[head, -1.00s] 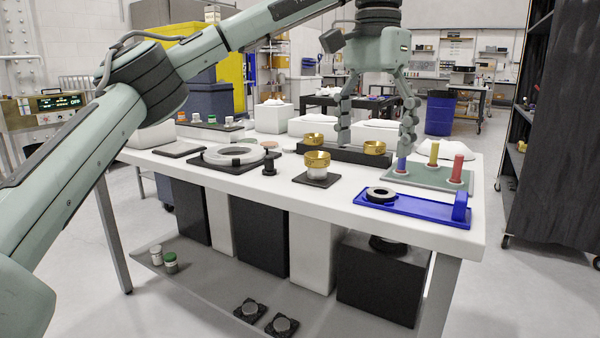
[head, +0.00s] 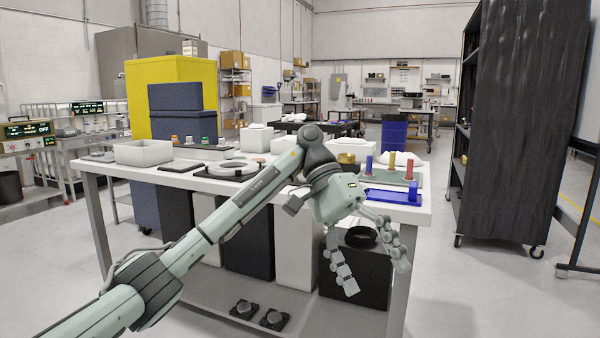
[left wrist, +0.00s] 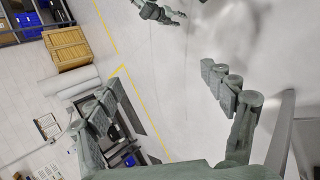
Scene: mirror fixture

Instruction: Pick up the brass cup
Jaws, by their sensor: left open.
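A brass cup (head: 347,158) shows at the back right of the white table, partly cut off by my left arm. The other brass cups seen earlier are hidden behind that arm. My left gripper (head: 373,272) is open and empty, fingers spread and pointing down, in front of the table and below its top, apart from the cup. In the left wrist view my open left gripper (left wrist: 168,92) has only floor between its fingers, and no cup shows. A small grey-green jointed part at the top of that view may be my right gripper (left wrist: 162,12); its fingers are unclear.
The white table (head: 96,167) carries a white bin (head: 143,153), a blue tray (head: 392,196) and a green board with blue, yellow and red pegs (head: 409,161). Black and white blocks stand beneath it. A tall black shelf (head: 515,120) stands right, with clear floor between.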

